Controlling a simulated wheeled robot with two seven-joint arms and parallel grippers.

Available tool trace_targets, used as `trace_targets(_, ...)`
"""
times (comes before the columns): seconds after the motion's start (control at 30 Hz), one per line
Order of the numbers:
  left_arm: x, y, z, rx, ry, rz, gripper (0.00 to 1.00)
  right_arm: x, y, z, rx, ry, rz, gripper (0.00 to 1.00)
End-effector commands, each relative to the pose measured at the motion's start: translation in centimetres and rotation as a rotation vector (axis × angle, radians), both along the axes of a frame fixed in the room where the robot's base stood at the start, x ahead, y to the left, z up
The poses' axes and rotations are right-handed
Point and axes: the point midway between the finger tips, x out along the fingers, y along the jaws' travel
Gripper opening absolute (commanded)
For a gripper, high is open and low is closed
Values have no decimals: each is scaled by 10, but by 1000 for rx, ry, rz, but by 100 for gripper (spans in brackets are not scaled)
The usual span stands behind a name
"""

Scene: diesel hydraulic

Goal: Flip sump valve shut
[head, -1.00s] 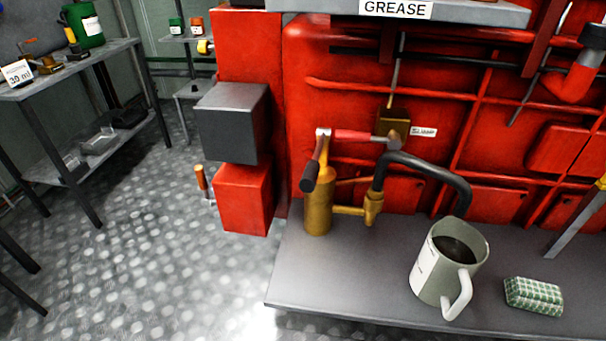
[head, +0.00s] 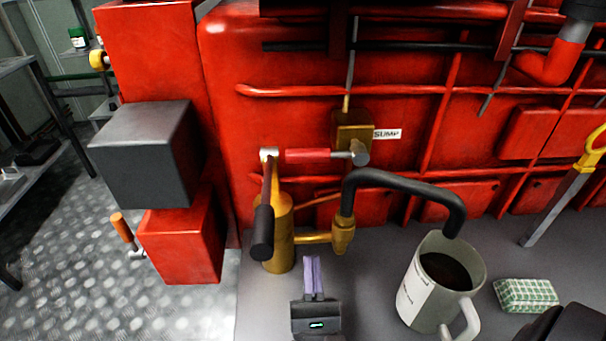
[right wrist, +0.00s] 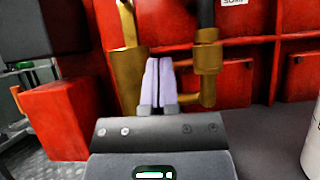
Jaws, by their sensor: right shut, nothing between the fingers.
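The sump valve has a brass body (head: 353,132) on the red engine, beside a white SUMP label (head: 386,134). Its red lever (head: 308,156) lies horizontal, reaching left from the pivot. A brass hand pump (head: 279,236) with a black-gripped handle (head: 262,231) stands below the lever's left end. My right gripper (head: 312,262) is shut and empty, low in front of the pump's brass outlet pipe. In the right wrist view its pale purple fingers (right wrist: 159,82) are together in front of the pump (right wrist: 127,75). The lever does not show there. My left gripper is not in view.
A black hose (head: 410,183) curves from the pump into a mug (head: 440,280) of dark liquid. A green checked block (head: 526,295) lies right of it on the grey shelf. A grey box (head: 145,155) juts out at left. A yellow-handled dipstick-like tool (head: 565,195) leans at right.

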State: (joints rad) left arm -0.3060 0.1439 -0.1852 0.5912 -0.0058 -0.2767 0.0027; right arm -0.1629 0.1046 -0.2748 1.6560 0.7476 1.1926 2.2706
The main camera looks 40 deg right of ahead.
Motion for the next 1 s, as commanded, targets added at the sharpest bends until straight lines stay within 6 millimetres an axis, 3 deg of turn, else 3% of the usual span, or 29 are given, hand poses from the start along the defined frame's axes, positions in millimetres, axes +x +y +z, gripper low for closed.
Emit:
trace_targets(0.37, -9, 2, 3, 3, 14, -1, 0, 11, -7, 10, -6, 0, -2, 0)
trace_targets(0.77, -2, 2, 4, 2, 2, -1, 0, 71, -45, 58, -6, -1, -1, 0)
trace_targets(1.0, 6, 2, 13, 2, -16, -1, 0, 76, -48, 91, -4, 1, -1, 0)
